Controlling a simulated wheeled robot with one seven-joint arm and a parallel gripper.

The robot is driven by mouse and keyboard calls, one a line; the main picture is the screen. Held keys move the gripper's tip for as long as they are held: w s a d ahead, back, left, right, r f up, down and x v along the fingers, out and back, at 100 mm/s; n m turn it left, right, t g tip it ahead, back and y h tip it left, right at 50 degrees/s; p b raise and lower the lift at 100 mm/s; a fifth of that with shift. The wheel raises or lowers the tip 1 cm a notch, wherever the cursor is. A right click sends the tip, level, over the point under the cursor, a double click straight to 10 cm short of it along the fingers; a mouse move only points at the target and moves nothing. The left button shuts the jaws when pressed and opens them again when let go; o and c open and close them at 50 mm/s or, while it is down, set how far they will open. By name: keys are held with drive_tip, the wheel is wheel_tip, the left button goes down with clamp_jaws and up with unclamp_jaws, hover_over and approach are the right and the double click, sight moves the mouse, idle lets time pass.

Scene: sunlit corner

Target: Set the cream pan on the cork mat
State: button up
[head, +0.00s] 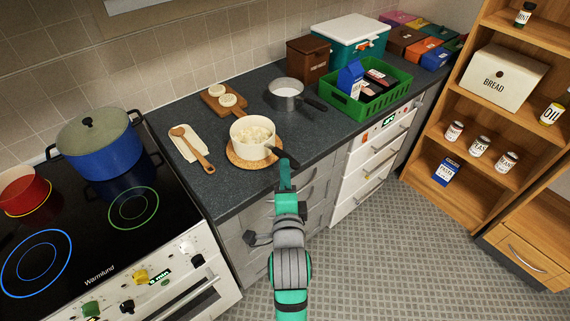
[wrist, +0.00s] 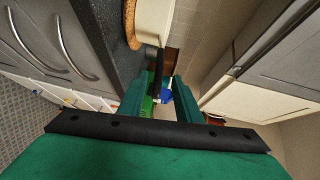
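The cream pan (head: 252,136), with pale contents, sits upright on the round cork mat (head: 236,160). Its dark handle (head: 284,155) points right toward the counter's front edge. In the wrist view the pan (wrist: 155,22) shows at the top, beside the mat's rim (wrist: 131,28). My gripper (head: 285,172) is at the handle's end. In the wrist view its green fingers (wrist: 160,80) are apart, with a gap between them. The handle (wrist: 158,60) shows in line with that gap; I cannot tell whether it reaches between the fingertips.
A spoon on a rest (head: 190,146), a wooden board (head: 222,100) and a grey saucepan (head: 286,95) stand near the pan. A green crate (head: 368,105) is further right. The stove with a blue pot (head: 100,146) is at left. Bare counter lies right of the handle.

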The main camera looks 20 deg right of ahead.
drive_tip(key=s+a+f+n+y, duration=0.1)
drive_tip(key=s+a+f+n, duration=0.4)
drive_tip(key=s+f, duration=0.2)
drive_tip(key=s+a+f+n+y, duration=0.2)
drive_tip(key=s+a+f+n, duration=0.2)
drive_tip(key=s+f+n, duration=0.3)
drive_tip(key=s+a+n+y, duration=0.1)
drive_tip(key=s+a+n, duration=0.2)
drive_tip(key=s, duration=0.7)
drive_tip(key=s+a+f+n, duration=0.1)
drive_tip(key=s+a+n, duration=0.3)
drive_tip(key=s, duration=0.6)
drive_tip(key=shift+s+a+f+n+y, duration=0.2)
drive_tip(key=shift+s+f+n+y, duration=0.15)
drive_tip(key=shift+n, duration=0.55)
drive_tip(key=shift+w, duration=0.1)
